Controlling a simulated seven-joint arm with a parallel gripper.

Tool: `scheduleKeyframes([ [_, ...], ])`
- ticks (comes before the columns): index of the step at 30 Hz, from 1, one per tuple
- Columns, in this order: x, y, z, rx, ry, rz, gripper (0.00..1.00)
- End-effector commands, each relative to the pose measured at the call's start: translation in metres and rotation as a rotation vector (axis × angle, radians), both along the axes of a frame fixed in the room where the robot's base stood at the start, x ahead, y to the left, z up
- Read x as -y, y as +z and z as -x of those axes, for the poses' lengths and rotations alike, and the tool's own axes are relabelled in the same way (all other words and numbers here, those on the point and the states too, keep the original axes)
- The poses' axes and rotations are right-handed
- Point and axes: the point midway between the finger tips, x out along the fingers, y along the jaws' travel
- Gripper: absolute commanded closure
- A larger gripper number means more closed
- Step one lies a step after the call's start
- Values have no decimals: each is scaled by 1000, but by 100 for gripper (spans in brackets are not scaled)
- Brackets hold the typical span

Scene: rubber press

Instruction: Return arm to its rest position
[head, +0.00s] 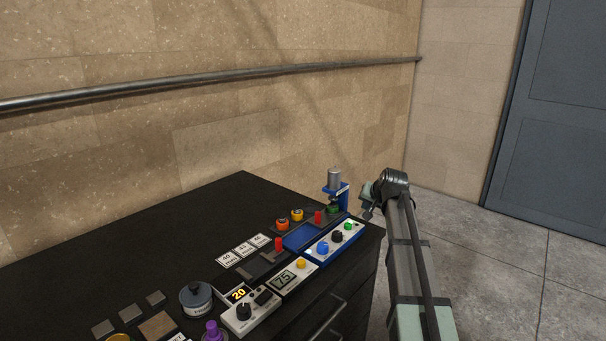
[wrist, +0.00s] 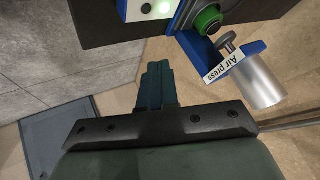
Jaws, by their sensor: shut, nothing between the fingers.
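My gripper (wrist: 153,88) is shut and empty in the wrist view, its fingers together at the middle of the picture. In the head view my gripper (head: 367,212) hangs just past the right end of the black bench (head: 120,225), beside the air press. The air press (head: 336,183) is a blue frame with a silver cylinder at the bench's right end. In the wrist view the air press (wrist: 262,84) shows at the upper right with its label and a green round part, apart from the fingers.
A control panel (head: 323,248) with coloured buttons and knobs lies along the bench front. Orange and yellow pots (head: 282,224), number cards (head: 244,249), a scale (head: 292,281) and a round grey container (head: 195,298) stand on the bench. Open floor (head: 470,250) lies to the right.

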Motion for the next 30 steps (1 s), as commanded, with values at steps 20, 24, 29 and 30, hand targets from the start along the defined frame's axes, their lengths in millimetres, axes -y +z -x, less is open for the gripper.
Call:
scheduleKeyframes([
  [20, 152, -255, 26, -317, 30, 540, 100],
  [24, 120, -314, 64, -398, 77, 502, 100],
  [29, 82, -376, 113, -491, 129, 455, 100],
  [30, 74, -390, 126, -514, 142, 444, 100],
])
